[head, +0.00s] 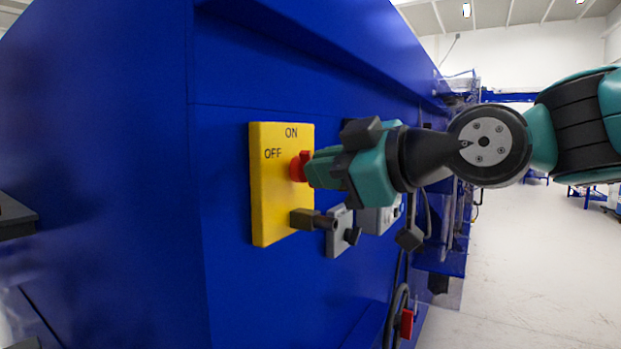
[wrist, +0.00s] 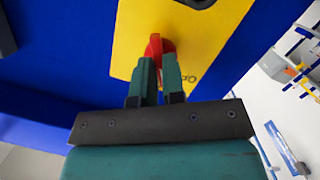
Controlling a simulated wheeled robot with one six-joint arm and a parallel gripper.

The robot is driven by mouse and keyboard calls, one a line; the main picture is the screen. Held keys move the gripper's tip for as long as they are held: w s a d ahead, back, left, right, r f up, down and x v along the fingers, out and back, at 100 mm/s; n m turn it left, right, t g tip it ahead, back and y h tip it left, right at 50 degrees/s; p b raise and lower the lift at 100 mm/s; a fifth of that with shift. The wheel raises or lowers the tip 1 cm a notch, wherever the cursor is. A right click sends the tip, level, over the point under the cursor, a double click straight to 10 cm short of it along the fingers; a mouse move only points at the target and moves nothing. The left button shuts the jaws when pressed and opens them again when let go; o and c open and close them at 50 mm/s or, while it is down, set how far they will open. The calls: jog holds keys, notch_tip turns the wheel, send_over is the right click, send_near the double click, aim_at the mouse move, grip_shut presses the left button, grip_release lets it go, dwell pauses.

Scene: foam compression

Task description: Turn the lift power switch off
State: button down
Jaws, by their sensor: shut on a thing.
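A yellow switch plate (head: 269,208) marked ON and OFF is on the side of a blue machine. In the head view my gripper (head: 308,168) reaches the knob from the right. In the wrist view the red knob (wrist: 158,46) shows between the two fingertips, and my gripper (wrist: 158,64) is shut on it. Part of the OFF lettering shows beside the right finger. The knob's exact angle is hard to tell.
The blue machine wall (head: 290,285) fills the left and middle. Grey fittings (head: 340,231) and a dark handle (head: 309,219) stick out below my gripper. A cable and a small red part (head: 406,323) hang lower down. The pale floor (head: 545,260) at right is open.

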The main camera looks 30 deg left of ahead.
jog(key=shift+f+n+t+b, duration=0.15)
jog(key=shift+n+t+b, duration=0.15)
jog(key=shift+n+b, duration=1.25)
jog(key=shift+f+n+t+b, duration=0.1)
jog(key=shift+n+t+b, duration=0.35)
jog(key=shift+b, duration=1.95)
jog(key=shift+r+n+y+b, duration=0.15)
jog(key=shift+n+y+b, duration=0.15)
jog(key=shift+n+b, duration=0.4)
jog(key=shift+b, duration=0.65)
jog(key=shift+f+n+t+y+b, duration=0.15)
jog(key=shift+n+t+y+b, duration=0.05)
jog(key=shift+n+b, duration=1.05)
jog(key=shift+f+n+t+y+b, duration=0.1)
jog(key=shift+n+t+y+b, duration=0.1)
jog(key=shift+n+b, duration=1.05)
jog(key=shift+r+b, duration=0.15)
jog(key=shift+b, duration=0.65)
jog(key=shift+c, duration=2.2)
grip_release()
jog(key=shift+s, duration=0.1)
